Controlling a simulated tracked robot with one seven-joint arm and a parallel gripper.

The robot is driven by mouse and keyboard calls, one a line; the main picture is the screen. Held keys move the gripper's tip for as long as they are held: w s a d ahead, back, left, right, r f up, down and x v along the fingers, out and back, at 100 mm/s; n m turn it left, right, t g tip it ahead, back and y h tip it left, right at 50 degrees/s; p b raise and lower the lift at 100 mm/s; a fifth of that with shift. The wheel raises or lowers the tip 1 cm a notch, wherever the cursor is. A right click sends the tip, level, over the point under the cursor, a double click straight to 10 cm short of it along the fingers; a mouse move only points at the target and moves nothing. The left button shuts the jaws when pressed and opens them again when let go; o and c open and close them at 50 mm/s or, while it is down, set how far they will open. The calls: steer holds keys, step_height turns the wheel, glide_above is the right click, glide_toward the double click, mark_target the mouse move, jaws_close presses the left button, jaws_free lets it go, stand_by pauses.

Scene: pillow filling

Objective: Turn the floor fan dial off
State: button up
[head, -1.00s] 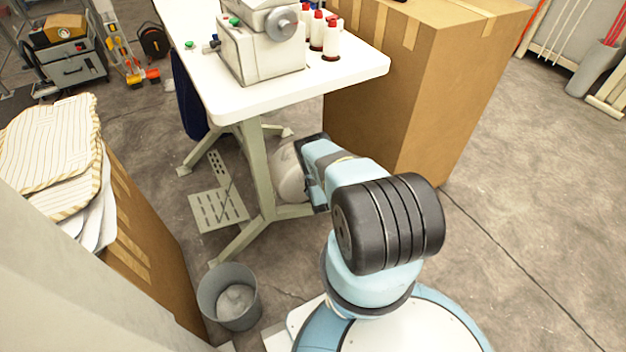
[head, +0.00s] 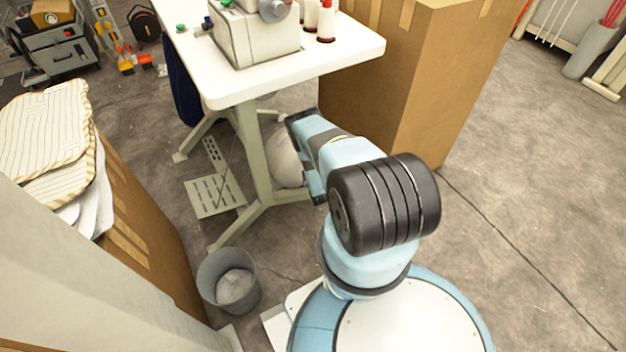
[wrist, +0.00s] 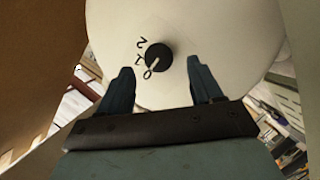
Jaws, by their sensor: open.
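The fan's dial (wrist: 159,57) is a small black knob with a pale pointer line, on a rounded cream housing (wrist: 215,30) in the wrist view. The marks 2, 1 and 0 stand on its left side, and the pointer line slants down-left toward the 0. My gripper (wrist: 163,75) is open, one finger on each side below the dial. I cannot tell whether the fingers touch the housing. In the head view the cream housing (head: 286,160) shows partly behind the table leg and my arm, and the dial is hidden there.
A white sewing table (head: 300,62) with a sewing machine (head: 255,35) stands ahead, its leg close by my arm. A tall cardboard box (head: 445,90) is right of it. A grey bin (head: 212,270) stands at lower left. The floor at right is clear.

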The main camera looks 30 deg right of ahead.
steer(key=v, duration=0.8)
steer(key=shift+s, duration=0.35)
steer(key=shift+f, duration=0.1)
